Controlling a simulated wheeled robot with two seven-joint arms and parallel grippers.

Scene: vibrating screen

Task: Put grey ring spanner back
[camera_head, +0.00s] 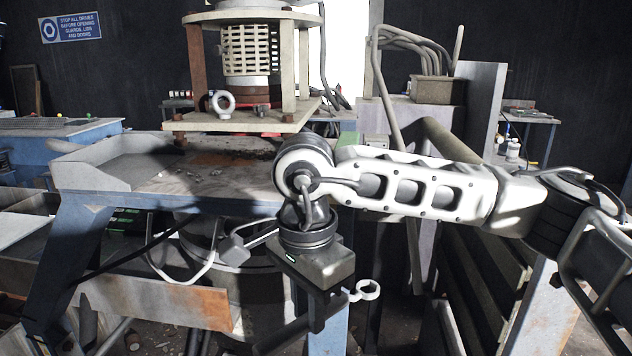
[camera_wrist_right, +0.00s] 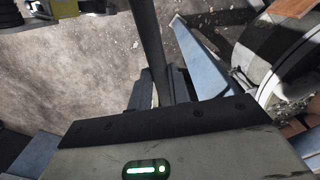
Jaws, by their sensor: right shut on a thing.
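In the right wrist view the two fingers (camera_wrist_right: 156,92) close by a dark bar; the ring end cannot be made out there. My left gripper is not in view.
The vibrating screen's grey deck (camera_head: 150,172) and blue frame leg (camera_head: 75,232) stand behind and left. An eye-bolt ring (camera_head: 222,103) sits on the upper plate. A grey block with a white cable (camera_head: 233,249) hangs left of the gripper. A blue table (camera_head: 60,140) is far left.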

